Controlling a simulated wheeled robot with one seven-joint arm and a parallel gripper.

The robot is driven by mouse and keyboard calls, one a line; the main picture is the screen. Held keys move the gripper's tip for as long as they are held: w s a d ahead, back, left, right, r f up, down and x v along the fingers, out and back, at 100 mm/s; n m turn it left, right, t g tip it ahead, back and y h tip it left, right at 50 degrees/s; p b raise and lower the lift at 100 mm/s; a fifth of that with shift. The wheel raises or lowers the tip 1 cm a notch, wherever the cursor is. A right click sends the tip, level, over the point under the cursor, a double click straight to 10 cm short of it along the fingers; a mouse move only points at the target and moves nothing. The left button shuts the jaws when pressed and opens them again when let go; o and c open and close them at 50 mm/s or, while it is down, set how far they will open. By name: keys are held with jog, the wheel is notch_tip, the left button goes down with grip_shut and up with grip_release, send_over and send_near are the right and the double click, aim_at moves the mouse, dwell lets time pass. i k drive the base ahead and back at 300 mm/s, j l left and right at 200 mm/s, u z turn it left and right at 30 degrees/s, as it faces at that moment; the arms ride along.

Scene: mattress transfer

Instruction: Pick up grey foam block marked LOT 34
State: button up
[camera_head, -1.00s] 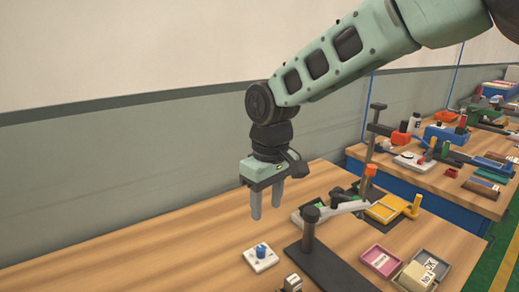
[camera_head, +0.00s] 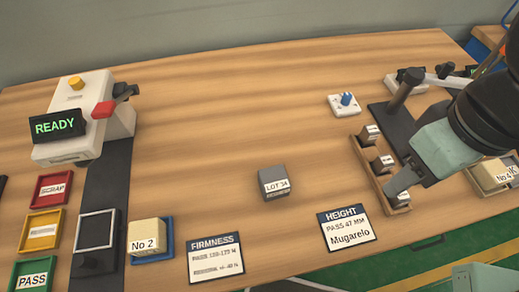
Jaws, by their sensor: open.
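The grey foam block (camera_head: 274,182) marked LOT 34 sits by itself on the wooden table, with its white label facing me. It stands upright on bare wood, behind and between two printed cards. My gripper (camera_head: 394,188) is at the right, above or beside a small brown rack, clear of the grey block. It is open, and its fingers partly overlap the rack in the picture. One finger is partly hidden, and nothing shows held between them.
The brown rack (camera_head: 372,172) holds several small labelled pieces. The FIRMNESS card (camera_head: 215,258) and HEIGHT card (camera_head: 347,229) lie near the front edge. A foam block No 2 (camera_head: 147,238) and a READY machine (camera_head: 75,143) stand left. The table behind the grey block is clear.

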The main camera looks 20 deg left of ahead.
aim_at(274, 183)
jog(key=j+u, duration=0.1)
jog(key=u, duration=0.85)
jog(key=k, duration=0.35)
